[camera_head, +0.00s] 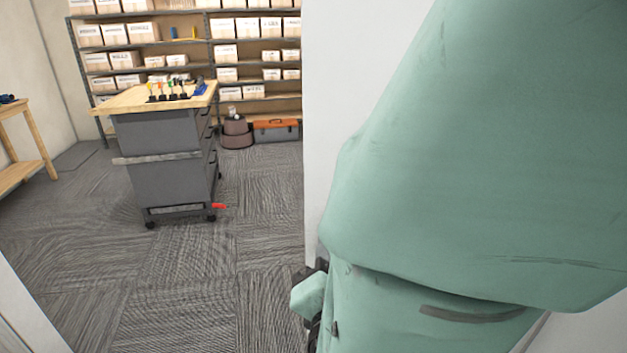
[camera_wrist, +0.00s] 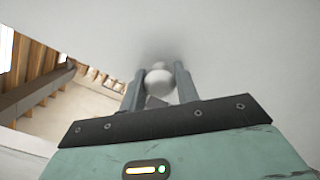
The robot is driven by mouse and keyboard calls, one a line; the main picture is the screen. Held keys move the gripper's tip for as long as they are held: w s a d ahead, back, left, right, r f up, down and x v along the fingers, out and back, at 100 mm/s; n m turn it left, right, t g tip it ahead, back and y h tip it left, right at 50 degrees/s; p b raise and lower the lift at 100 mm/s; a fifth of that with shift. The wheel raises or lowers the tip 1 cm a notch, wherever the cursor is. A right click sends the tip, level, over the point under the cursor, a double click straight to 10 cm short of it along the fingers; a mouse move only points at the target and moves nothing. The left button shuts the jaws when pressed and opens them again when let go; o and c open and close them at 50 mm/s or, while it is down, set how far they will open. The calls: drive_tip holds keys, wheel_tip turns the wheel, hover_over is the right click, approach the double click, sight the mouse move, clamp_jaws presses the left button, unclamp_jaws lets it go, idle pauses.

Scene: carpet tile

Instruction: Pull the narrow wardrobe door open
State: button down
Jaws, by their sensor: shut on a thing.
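The wardrobe door (camera_wrist: 235,50) is a plain pale panel that fills most of the wrist view. A round white knob (camera_wrist: 158,82) stands out from it. My gripper (camera_wrist: 160,80) has one finger on each side of the knob and is shut on it. In the head view, a white panel (camera_head: 325,120), seemingly the same door, shows left of my green arm. My arm covers most of the right half there, and the knob and fingertips are hidden behind it.
A grey workbench cabinet (camera_head: 165,160) on casters stands at left on the carpet. Shelves with boxes (camera_head: 130,58) line the back wall. An orange and grey toolbox (camera_head: 276,130) sits below them. A wooden table (camera_head: 22,115) is at far left. The carpet (camera_head: 200,270) in front is clear.

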drive_tip(key=s+d+n+y+p, duration=0.1)
drive_tip(key=s+n+y+p, duration=0.2)
drive_tip(key=s+p, duration=0.7)
drive_tip(key=y+p, duration=0.1)
drive_tip(key=p, duration=0.2)
drive_tip(key=shift+d, duration=0.25)
drive_tip(key=shift+s+a+f+y, duration=0.1)
drive_tip(key=shift+f+y, duration=0.1)
drive_tip(key=shift+y, duration=0.1)
drive_tip(key=c, duration=1)
unclamp_jaws()
drive_tip(key=shift+a, duration=0.1)
drive_tip(key=shift+c, duration=0.2)
drive_tip(key=shift+r, duration=0.1)
drive_tip(key=shift+r+p, duration=0.2)
drive_tip(key=shift+p, duration=0.1)
wheel_tip(320, 180, up, 10)
drive_tip(key=p, duration=0.8)
drive_tip(key=shift+f+p, duration=0.15)
drive_tip(key=shift+p, duration=0.15)
